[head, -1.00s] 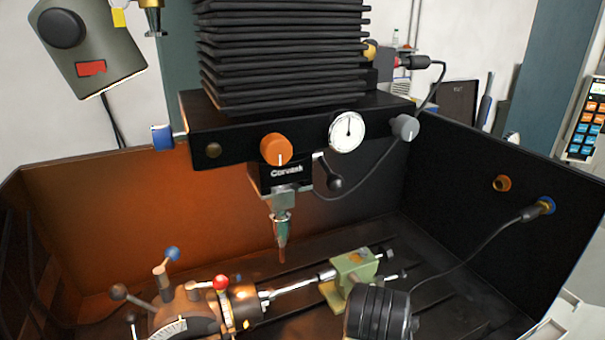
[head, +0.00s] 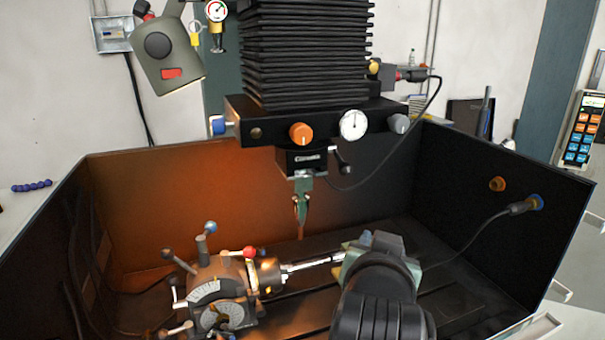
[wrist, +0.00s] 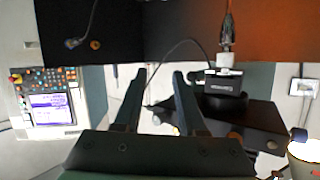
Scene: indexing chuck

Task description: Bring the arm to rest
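My gripper (wrist: 159,76) shows in the wrist view with its two fingers apart and nothing between them. In the head view my dark arm (head: 380,305) rises from the bottom edge, right of centre, in front of the machine bed; its fingers cannot be made out there. The indexing chuck (head: 225,282) stands on the bed to the left of my arm, with red-, blue- and black-tipped levers. A bright shaft (head: 312,263) runs from it to the right. My arm hides most of the green tailstock at the shaft's far end.
The milling head (head: 320,122) and its pointed tool (head: 300,208) hang above the bed. Dark enclosure walls (head: 475,185) surround it, with a cable on the right. A lamp (head: 168,55) is at upper left. The wrist view shows a control panel (wrist: 45,100) at left.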

